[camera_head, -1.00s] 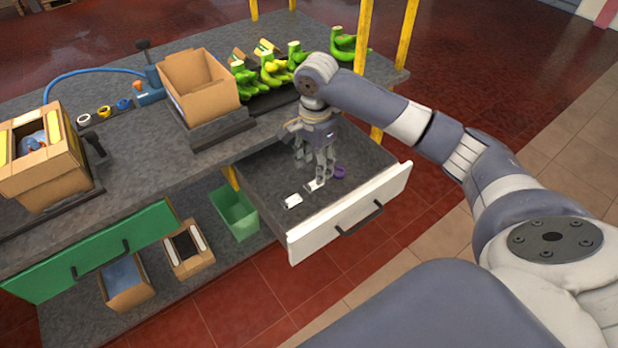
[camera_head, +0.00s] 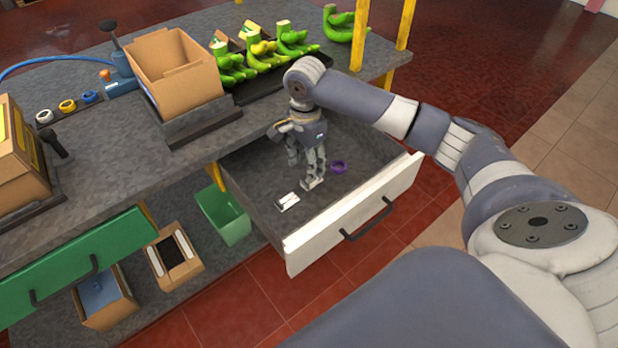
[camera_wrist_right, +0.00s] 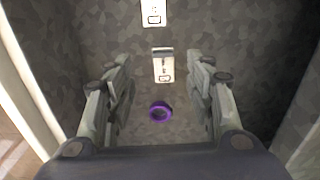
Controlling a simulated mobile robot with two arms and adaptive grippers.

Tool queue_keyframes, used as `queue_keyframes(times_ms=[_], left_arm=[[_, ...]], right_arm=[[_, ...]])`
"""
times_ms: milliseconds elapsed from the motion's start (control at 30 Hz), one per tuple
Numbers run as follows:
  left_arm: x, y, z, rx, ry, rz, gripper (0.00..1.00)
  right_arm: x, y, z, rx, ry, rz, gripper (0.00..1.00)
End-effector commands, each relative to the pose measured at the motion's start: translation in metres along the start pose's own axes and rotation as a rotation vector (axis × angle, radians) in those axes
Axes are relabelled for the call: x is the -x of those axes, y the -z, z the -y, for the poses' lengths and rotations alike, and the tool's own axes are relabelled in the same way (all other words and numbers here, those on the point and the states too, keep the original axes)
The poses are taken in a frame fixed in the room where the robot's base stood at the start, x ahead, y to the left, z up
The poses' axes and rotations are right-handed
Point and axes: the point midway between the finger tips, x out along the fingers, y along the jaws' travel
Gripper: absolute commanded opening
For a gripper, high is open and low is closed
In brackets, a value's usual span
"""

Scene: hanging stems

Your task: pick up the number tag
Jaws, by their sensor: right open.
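Two white number tags lie on the floor of the open drawer. One tag (camera_head: 287,203) is in plain sight in the head view, and it shows at the top of the wrist view (camera_wrist_right: 153,12). The other tag (camera_wrist_right: 163,66) lies between the open fingers in the wrist view, a little ahead of their tips; in the head view the fingers partly cover it. My right gripper (camera_head: 308,180) points down into the drawer, open and empty, fingers on either side of this tag. Whether the fingertips touch the drawer floor I cannot tell. My left gripper is out of view.
A purple ring (camera_head: 338,167) lies in the drawer close to the gripper. The drawer's white front (camera_head: 350,218) and side walls surround the gripper. The workbench top above holds a cardboard box (camera_head: 178,70) and green banana bunches (camera_head: 262,50).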

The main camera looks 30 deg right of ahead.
Motion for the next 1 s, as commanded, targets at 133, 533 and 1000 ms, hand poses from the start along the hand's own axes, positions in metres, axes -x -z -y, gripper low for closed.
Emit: queue_keyframes(times_ms=[133, 533, 1000], left_arm=[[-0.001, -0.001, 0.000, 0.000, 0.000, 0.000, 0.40], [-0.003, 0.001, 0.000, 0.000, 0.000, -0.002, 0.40], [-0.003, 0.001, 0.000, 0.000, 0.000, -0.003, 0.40]], right_arm=[[-0.016, 0.000, 0.000, 0.000, -0.001, 0.000, 0.49], [-0.064, -0.005, 0.004, 0.000, -0.001, -0.001, 0.49], [-0.070, -0.004, 0.004, 0.001, 0.001, -0.001, 0.21]])
